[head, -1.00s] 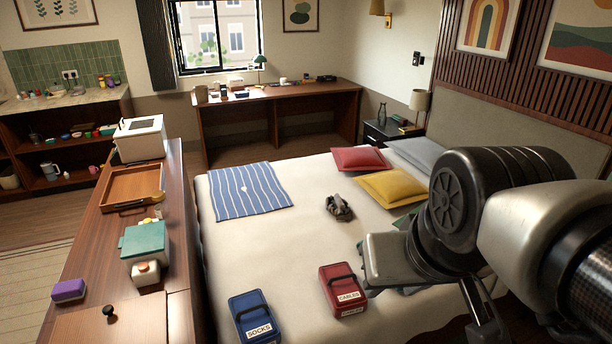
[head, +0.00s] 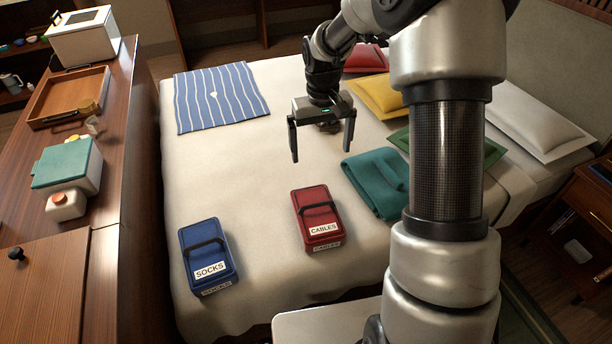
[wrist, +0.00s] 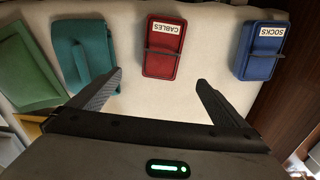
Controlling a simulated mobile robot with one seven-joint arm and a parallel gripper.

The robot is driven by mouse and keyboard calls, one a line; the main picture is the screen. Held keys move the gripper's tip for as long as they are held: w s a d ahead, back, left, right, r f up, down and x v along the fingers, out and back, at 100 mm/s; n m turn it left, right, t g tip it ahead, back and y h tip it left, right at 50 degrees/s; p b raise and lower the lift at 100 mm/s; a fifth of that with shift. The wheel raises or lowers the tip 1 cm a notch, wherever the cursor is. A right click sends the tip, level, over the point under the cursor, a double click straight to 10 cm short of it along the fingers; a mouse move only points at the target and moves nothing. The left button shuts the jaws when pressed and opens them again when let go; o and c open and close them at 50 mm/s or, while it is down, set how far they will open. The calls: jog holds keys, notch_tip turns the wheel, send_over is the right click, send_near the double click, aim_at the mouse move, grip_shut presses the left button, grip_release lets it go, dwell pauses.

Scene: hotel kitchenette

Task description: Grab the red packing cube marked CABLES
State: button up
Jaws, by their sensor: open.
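The red packing cube marked CABLES (head: 318,212) lies flat on the bed's white cover, with a dark strap handle across its top. In the wrist view the red cube (wrist: 163,50) lies beyond the fingertips, between their lines. My gripper (head: 322,155) is open and empty above the bed, on the far side of the red cube and apart from it. In the wrist view my gripper (wrist: 160,82) shows both fingers spread wide. Nothing hides the cube in either view.
A blue cube marked SOCKS (head: 208,256) lies left of the red one. A teal folded item (head: 375,180) lies to its right. A striped blue cloth (head: 220,97) and yellow cushion (head: 372,97) lie farther back. A wooden counter (head: 120,150) runs along the left. Bare cover surrounds the red cube.

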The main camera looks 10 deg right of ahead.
jog(key=b, duration=0.2)
send_over(317, 204)
jog(key=shift+g, duration=0.3)
notch_tip(317, 204, down, 17)
jog(key=shift+f, duration=0.1)
jog(key=shift+s+f+b, duration=0.15)
jog(key=shift+f+b, duration=0.55)
jog(key=shift+f, duration=2.25)
jog(key=shift+r, duration=0.1)
jog(key=shift+c, duration=0.4)
jog(key=c, duration=1.8)
